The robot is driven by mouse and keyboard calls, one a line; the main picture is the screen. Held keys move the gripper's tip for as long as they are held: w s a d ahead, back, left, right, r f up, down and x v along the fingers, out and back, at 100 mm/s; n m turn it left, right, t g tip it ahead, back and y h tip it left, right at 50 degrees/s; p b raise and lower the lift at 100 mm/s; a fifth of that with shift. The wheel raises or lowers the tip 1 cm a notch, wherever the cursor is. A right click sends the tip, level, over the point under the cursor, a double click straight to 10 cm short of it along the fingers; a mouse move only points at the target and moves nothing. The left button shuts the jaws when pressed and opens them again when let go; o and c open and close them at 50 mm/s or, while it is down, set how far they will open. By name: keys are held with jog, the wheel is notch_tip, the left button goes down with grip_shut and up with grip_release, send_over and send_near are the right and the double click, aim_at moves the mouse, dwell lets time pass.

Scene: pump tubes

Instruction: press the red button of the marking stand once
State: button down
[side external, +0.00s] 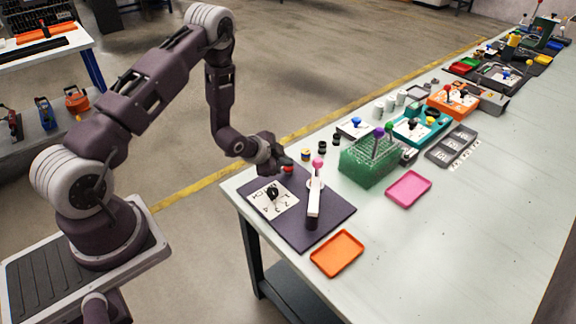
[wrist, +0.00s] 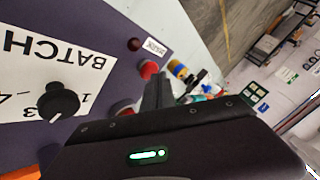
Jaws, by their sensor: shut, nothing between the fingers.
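The marking stand (side external: 327,226) is a dark purple plate on the near end of the bench. Its red button (side external: 288,169) is at the far edge of the plate, right by my fingertips. In the wrist view a bright red cap (wrist: 149,69), which looks like the button, shows just left of the fingers. My gripper (side external: 276,162) is shut and empty, close to the button; I cannot tell whether it touches. The fingers (wrist: 159,84) also show in the wrist view. A darker red dome (wrist: 134,44) sits beside a small label.
The stand also carries a black dial (side external: 272,193) on a BATCH card and a white lever arm (side external: 314,198) with a pink knob (side external: 318,162). An orange tray (side external: 337,254), a green rack (side external: 366,164) and a pink tray (side external: 408,189) stand nearby. The front right bench top is clear.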

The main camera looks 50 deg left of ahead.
dwell(0.3)
notch_tip(320, 180, up, 7)
dwell(0.9)
jog(key=shift+r, duration=0.1)
notch_tip(320, 180, up, 8)
jog(key=f+n, duration=0.1)
send_over(286, 169)
jog(key=d, duration=0.1)
jog(key=s+d+r+n+g, duration=0.1)
jog(key=s+d+r, duration=0.15)
jog(key=r, duration=0.35)
jog(key=s+d+r+n, duration=0.2)
jog(key=s+r, duration=0.2)
jog(key=r, duration=0.2)
jog(key=s+d+r+n+g, duration=0.1)
jog(key=s+d+r+n, duration=0.1)
jog(key=s, duration=1)
jog(key=s+d+r+n+g+h, duration=0.1)
jog(key=s+d+r, duration=0.4)
jog(key=s, duration=0.8)
jog(key=shift+s+d+r+n+g, duration=0.2)
jog(key=shift+d+n+g, duration=0.15)
jog(key=shift+d, duration=0.45)
